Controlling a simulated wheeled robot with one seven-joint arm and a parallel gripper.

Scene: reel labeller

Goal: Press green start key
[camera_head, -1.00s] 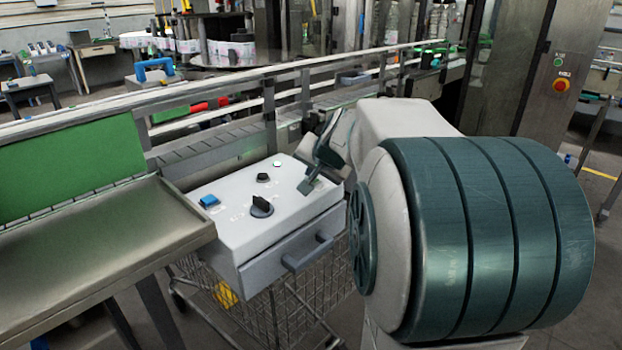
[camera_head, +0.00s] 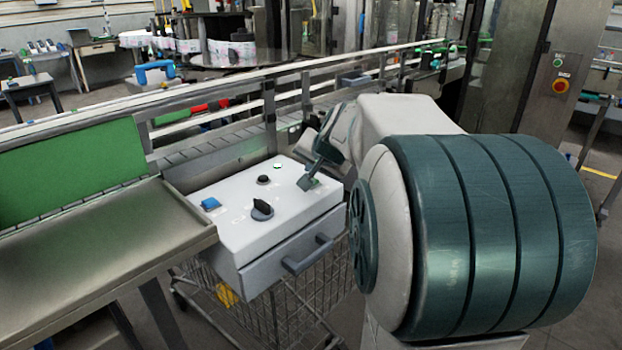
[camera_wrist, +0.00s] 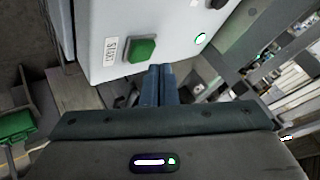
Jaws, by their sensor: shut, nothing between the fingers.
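The green start key (camera_wrist: 140,50) is a square button on the light grey control box, beside a label reading START, in the wrist view. In the head view only a bit of green (camera_head: 315,184) shows beside my fingertips, which hide most of it. My gripper (camera_head: 306,183) is over the right end of the box's top. Its dark fingers (camera_wrist: 161,70) are shut and empty in the wrist view, with the tips close to the key, just below and right of it in that picture. I cannot tell whether they touch it.
The control box (camera_head: 245,238) also carries a blue button (camera_head: 210,203), a black rotary knob (camera_head: 262,208), a small black button (camera_head: 263,179) and a white round button (camera_head: 277,165). A conveyor rail (camera_head: 240,78) runs behind it. A metal tray (camera_head: 100,235) stands at left.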

